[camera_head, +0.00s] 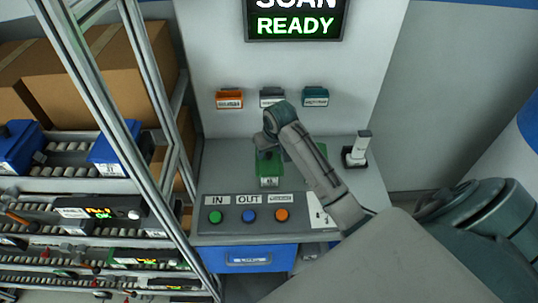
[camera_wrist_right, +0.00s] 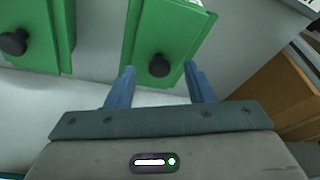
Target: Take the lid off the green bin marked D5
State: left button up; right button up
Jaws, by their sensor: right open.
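A green bin (camera_head: 270,168) stands on the grey counter, partly covered by my right gripper (camera_head: 267,152); its small front label is too small to read. In the right wrist view, a green lid (camera_wrist_right: 183,28) with a black knob (camera_wrist_right: 159,65) lies in front of my right gripper (camera_wrist_right: 159,70). The two blue fingers are open, one on each side of the knob and apart from it. A second green lid (camera_wrist_right: 38,20) with a black knob shows at the left of that view. I cannot read D5 on either. My left gripper is out of view.
The counter has green, blue and orange buttons (camera_head: 248,216) in front, under IN and OUT labels. A small grey stand (camera_head: 356,150) is at the right. A metal rack (camera_head: 150,90) with cartons and blue bins (camera_head: 108,153) stands close on the left. A READY screen (camera_head: 295,22) hangs above.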

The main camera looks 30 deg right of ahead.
jog(key=shift+x, duration=0.85)
jog(key=c, duration=1)
jog(key=shift+r, duration=0.1)
jog(key=shift+c, duration=0.2)
